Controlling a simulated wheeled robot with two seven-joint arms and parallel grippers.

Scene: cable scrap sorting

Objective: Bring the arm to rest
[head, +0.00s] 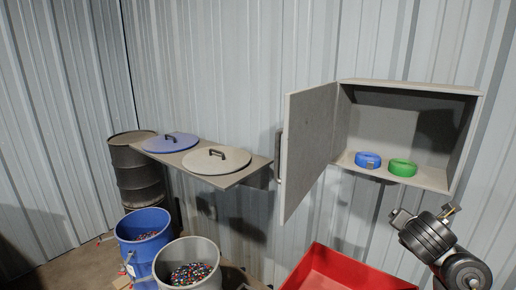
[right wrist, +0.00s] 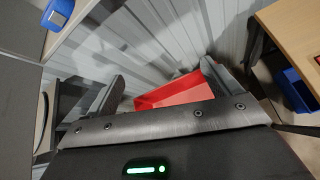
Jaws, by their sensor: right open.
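My right gripper (head: 424,212) is at the lower right of the head view, in front of and below the open wall cabinet (head: 400,88). It is open, with nothing between its fingers. In the right wrist view its two fingers (right wrist: 166,88) stand apart, with a red bin (right wrist: 172,93) seen beyond them. My left gripper is not in view.
A shelf (head: 245,176) holds blue and grey lids. Blue (head: 130,247) and grey (head: 167,262) buckets hold scrap. The red bin (head: 345,270) is below.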

